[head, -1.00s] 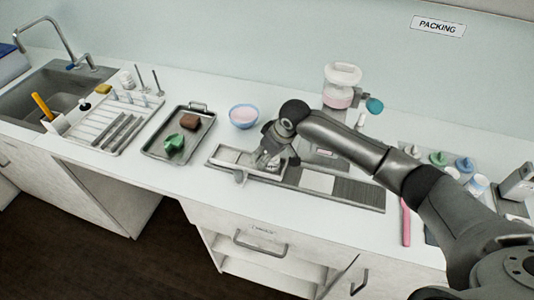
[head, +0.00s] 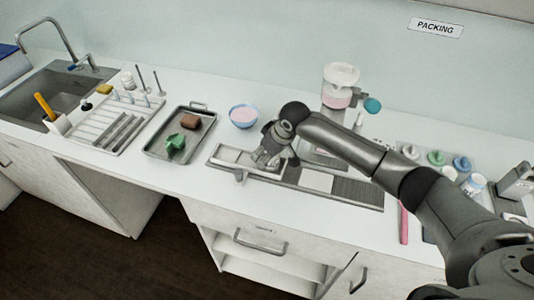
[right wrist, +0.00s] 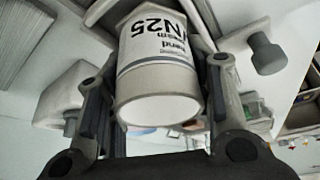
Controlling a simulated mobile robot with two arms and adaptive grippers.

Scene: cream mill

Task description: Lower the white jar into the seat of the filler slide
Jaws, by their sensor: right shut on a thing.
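My right gripper (head: 264,163) is over the left end of the filler slide (head: 232,155), a pale carriage on a long grey rail. In the right wrist view it (right wrist: 158,105) is shut on the white jar (right wrist: 158,78), with one finger on each side. The jar has dark print ending in "N25" and a grey band. In the head view the gripper mostly hides the jar and the seat, so I cannot tell whether the jar touches the seat. My left gripper is not in view.
The filler (head: 341,85) with its pink-filled hopper stands behind the rail. A blue bowl (head: 243,117) of pink cream and a metal tray (head: 155,149) with brown and green items are to the left. Coloured-topped items (head: 436,158) stand to the right.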

